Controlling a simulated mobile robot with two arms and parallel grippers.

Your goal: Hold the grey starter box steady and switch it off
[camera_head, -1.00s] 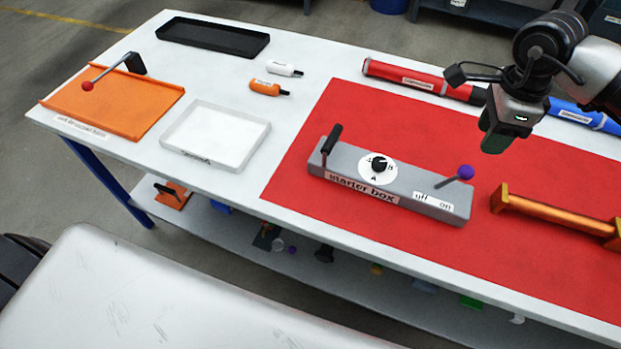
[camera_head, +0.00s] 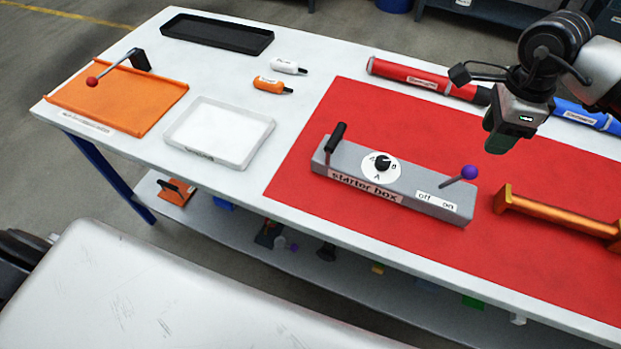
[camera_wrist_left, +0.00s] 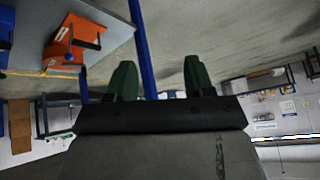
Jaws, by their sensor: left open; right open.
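The grey starter box (camera_head: 400,190) lies on the red mat in the head view. It has a black handle (camera_head: 335,140) at its left end and a round dial (camera_head: 382,165) in the middle. A lever with a purple knob (camera_head: 469,172) leans toward the "on" side of its off/on label. My right gripper (camera_head: 496,145) is open and empty, above and behind the box's right end, apart from it. My left gripper is out of the head view. In the left wrist view its green fingers (camera_wrist_left: 158,80) are spread with nothing between them.
An orange bar (camera_head: 555,216) lies right of the box. Red (camera_head: 420,76) and blue (camera_head: 585,115) tubes lie behind. A white tray (camera_head: 240,167), an orange tray (camera_head: 150,118) and a black tray (camera_head: 200,40) occupy the table's left. Red mat in front of the box is clear.

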